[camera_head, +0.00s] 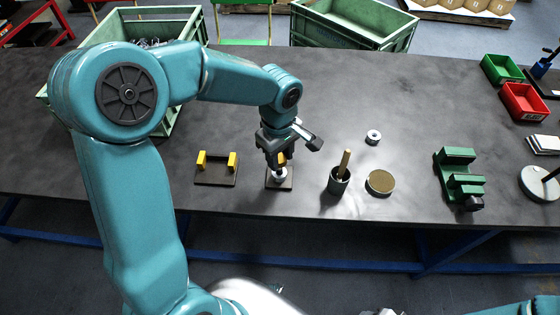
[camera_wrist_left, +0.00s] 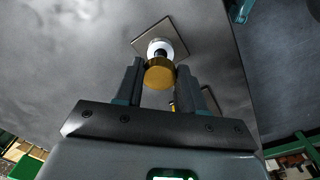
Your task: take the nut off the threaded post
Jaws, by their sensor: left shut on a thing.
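My left gripper (camera_head: 279,163) is above the square dark plate (camera_head: 287,183) near the table's front edge. In the left wrist view the gripper (camera_wrist_left: 160,78) is shut on the brass-yellow nut (camera_wrist_left: 160,73), one finger on each side. Beyond the nut a short dark length of the threaded post (camera_wrist_left: 160,53) shows, rising from a white round collar (camera_wrist_left: 168,44) on the plate (camera_wrist_left: 148,42). I cannot tell whether the nut still surrounds the post's end or is just clear of it. My right gripper is not in view.
A plate with two yellow uprights (camera_head: 217,170) lies to the left. A dark cup (camera_head: 339,186) with a wooden stick, a round disc (camera_head: 380,182) and a white ring (camera_head: 373,137) lie to the right. A green fixture (camera_head: 459,178) stands farther right.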

